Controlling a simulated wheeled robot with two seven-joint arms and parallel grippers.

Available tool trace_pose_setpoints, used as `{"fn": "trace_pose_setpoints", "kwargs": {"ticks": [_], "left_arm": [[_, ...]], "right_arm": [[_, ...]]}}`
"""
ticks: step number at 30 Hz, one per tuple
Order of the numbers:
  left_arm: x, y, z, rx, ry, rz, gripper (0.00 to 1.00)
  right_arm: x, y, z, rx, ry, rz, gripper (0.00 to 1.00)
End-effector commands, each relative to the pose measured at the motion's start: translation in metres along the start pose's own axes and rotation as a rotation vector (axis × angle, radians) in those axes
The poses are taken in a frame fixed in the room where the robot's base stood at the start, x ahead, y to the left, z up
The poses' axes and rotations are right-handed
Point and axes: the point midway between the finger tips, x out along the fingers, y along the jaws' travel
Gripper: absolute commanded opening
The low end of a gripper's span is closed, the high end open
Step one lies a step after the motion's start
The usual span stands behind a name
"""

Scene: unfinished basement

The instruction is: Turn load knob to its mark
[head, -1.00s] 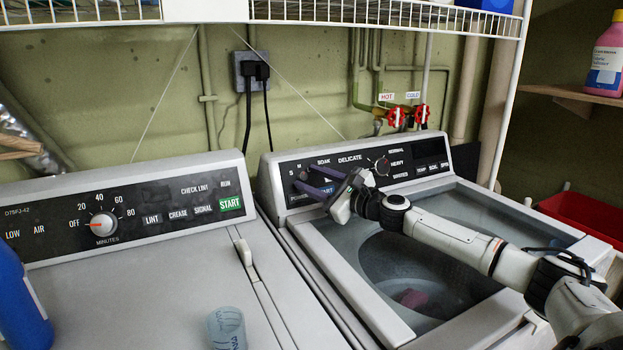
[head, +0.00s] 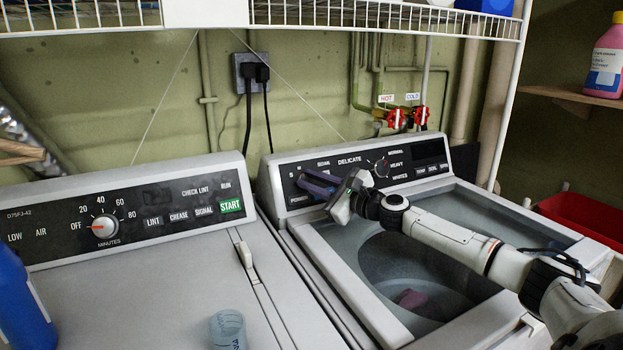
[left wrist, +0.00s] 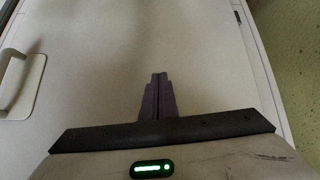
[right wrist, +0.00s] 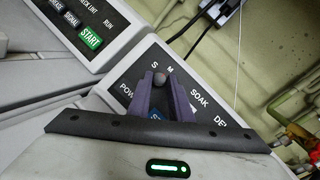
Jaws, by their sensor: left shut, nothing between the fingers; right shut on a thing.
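The load knob (right wrist: 160,77) is a small grey round knob at the left end of the washer's black panel (head: 285,172), among the letters S and M. My right gripper (right wrist: 160,84) has its purple fingers shut on the knob, one on each side. In the head view my right gripper (head: 305,180) reaches the panel from the right and mostly hides the knob. I cannot make out the knob's pointer or its mark. My left gripper (left wrist: 158,76) shows only in the left wrist view, shut and empty, over a pale flat surface.
The washer's tub (head: 415,270) is open below my right arm, with a pink cloth (head: 409,298) inside. The cycle knob (head: 381,167) is right of my gripper. The dryer (head: 150,285) at left bears a clear cup (head: 228,328) and a blue bottle (head: 20,300).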

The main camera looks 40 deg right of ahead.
Motion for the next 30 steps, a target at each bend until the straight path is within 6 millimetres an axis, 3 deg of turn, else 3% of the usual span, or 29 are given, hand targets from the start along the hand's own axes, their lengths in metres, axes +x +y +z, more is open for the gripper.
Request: {"fn": "trace_pose_setpoints", "kwargs": {"ticks": [9,30], "left_arm": [[-0.028,0.002,-0.026,-0.001,-0.002,-0.002,0.0],[-0.038,0.001,-0.035,0.001,-0.006,-0.005,0.0]], "right_arm": [[0.0,-0.005,0.004,-0.191,0.012,0.11,0.0],[0.003,-0.009,0.006,-0.726,0.037,0.41,0.0]]}}
